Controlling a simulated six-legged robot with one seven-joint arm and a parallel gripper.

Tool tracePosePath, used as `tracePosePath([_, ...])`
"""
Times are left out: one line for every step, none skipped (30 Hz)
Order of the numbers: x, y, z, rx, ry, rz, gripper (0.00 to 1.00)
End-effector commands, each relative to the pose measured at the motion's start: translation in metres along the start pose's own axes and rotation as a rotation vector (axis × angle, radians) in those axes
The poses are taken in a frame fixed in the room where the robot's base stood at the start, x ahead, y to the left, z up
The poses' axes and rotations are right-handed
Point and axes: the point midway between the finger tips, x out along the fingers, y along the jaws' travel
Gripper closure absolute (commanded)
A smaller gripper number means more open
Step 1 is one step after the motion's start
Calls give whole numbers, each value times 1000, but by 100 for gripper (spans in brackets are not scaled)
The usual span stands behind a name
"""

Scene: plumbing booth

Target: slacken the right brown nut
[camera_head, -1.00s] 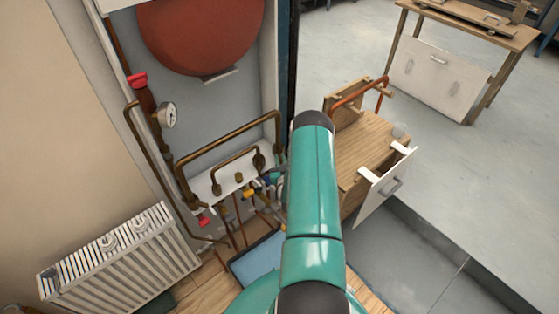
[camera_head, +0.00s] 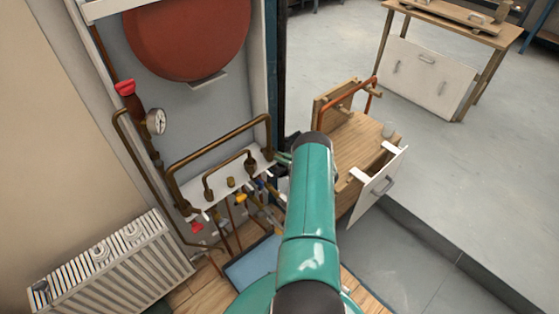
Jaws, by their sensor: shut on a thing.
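The right brown nut (camera_head: 267,153) sits at the foot of the large brown pipe arch, at the right end of the white manifold shelf. My gripper (camera_head: 277,158) shows only in part, as thin teal and dark parts just left of my arm. Its tips meet the right brown nut from the right, and it is shut on it. My teal arm hides the rest of the gripper. Another brown nut (camera_head: 250,165) stands at the foot of the smaller arch, and a left brown nut (camera_head: 183,207) sits at the large arch's left foot.
A red tank (camera_head: 187,38) hangs above the pipes, with a gauge (camera_head: 156,121) at the left. A white radiator (camera_head: 110,262) stands lower left. A wooden cabinet (camera_head: 350,150) with an open drawer stands right of my arm. Grey floor lies beyond.

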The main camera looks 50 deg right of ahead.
Motion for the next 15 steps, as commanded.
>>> tracePosePath([0,2,1,-3,1,-35,100])
tracePosePath([0,3,1,-2,0,-55,100])
tracePosePath([0,5,1,-3,1,-79,100])
tracePosePath([1,5,1,-2,1,-97,100])
tracePosePath([1,6,1,-2,1,-113,100])
tracePosePath([1,7,1,-2,1,-133,100])
tracePosePath([1,8,1,-2,1,-148,100])
tracePosePath([1,9,1,-2,1,-161,100])
tracePosePath([1,10,1,-1,1,-178,100])
tracePosePath([1,11,0,-2,1,-191,100])
tracePosePath([1,11,0,-2,2,-201,100])
tracePosePath([1,12,1,-1,1,-214,100])
tracePosePath([2,12,0,-1,2,-223,100])
tracePosePath([2,13,0,-1,1,-232,100])
tracePosePath([2,13,0,-2,2,-243,100])
